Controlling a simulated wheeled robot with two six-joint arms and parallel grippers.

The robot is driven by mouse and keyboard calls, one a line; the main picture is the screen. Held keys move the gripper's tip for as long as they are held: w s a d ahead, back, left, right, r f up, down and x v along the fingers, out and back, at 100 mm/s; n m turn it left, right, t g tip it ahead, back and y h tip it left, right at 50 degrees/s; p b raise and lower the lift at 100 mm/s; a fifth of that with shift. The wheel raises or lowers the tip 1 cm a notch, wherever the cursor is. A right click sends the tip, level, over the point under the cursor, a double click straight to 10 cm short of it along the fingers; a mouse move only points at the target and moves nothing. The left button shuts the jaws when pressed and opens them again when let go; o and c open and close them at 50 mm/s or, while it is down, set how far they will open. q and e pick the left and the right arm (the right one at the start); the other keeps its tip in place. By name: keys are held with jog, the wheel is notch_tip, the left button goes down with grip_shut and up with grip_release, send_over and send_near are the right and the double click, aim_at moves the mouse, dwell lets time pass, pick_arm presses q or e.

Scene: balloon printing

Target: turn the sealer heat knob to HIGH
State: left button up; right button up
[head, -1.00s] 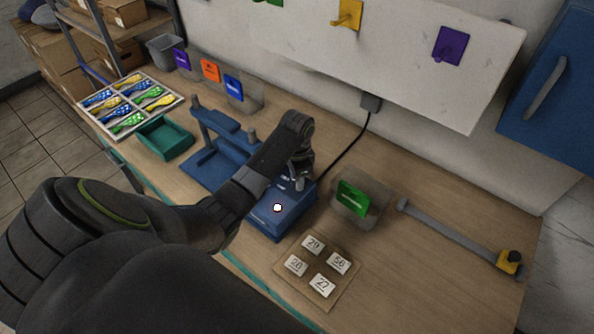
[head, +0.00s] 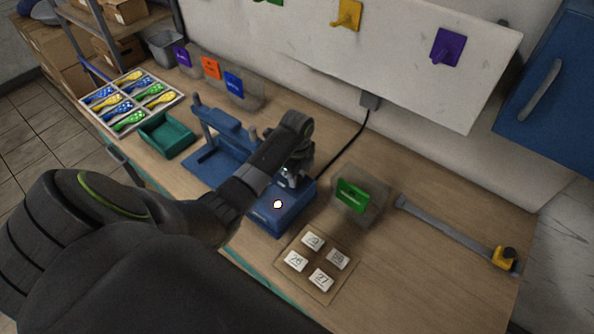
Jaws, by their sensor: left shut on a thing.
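The sealer is a blue box (head: 268,217) on the wooden bench with a small glowing light (head: 278,204) on its top. My left arm reaches over from the left, and my left gripper (head: 290,181) points down at the back part of the sealer's top. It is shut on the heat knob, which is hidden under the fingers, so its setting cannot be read. My right gripper is not in view.
A blue press frame (head: 212,160) stands left of the sealer, with a green tray (head: 168,138) beyond it. A clear bin with a green card (head: 351,195) and a board of number tiles (head: 290,279) are close by. The bench at right is mostly clear.

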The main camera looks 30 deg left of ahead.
pick_arm(q)
jog(key=m, duration=0.5)
jog(key=shift+m, duration=0.7)
jog(key=o, duration=1)
jog(key=shift+c, duration=0.2)
jog(key=shift+r, duration=0.1)
